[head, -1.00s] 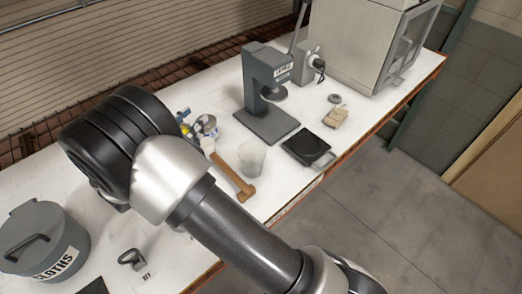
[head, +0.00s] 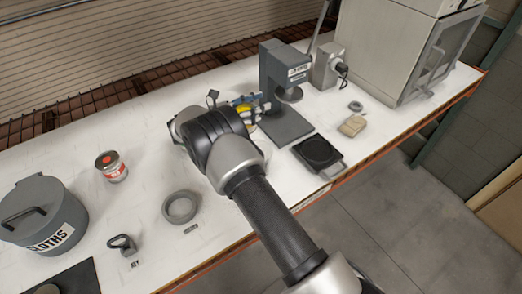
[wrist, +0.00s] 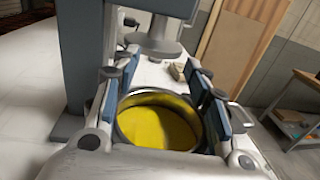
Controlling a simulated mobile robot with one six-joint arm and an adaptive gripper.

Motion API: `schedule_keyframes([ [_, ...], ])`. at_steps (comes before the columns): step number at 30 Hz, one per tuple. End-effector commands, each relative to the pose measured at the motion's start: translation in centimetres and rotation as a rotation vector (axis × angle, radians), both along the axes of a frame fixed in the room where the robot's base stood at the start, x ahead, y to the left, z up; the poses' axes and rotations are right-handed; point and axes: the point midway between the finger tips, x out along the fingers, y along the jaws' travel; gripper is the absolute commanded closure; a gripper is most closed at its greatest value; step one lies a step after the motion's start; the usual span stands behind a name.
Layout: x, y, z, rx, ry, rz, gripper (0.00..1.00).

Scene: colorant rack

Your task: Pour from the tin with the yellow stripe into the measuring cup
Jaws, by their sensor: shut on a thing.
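My gripper (wrist: 160,88) is shut on an open round tin (wrist: 158,127). Its blue-padded fingers lie on both sides of the tin in the wrist view. Yellow colorant shows inside, below the rim; the tin's outer wall and any stripe on it are hidden there. In the head view the gripper (head: 243,104) is largely behind my arm, with a bit of yellow showing, in front of the grey stand. The measuring cup is not visible in either current view; my arm covers the part of the bench left of the black scale.
A grey stand (head: 284,72) rises close to the gripper. Bare bench lies behind the red-lidded tin.

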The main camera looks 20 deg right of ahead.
Motion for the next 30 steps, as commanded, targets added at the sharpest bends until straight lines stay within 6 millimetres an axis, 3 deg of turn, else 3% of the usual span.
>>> schedule_keyframes([
  [14,-0.4,0.0,-0.1,0.002,-0.041,-0.003,0.91],
  [23,-1.8,-0.1,-0.8,0.010,-0.180,-0.005,0.91],
  [30,-3.1,-0.1,-0.2,0.019,-0.302,-0.005,0.91],
])
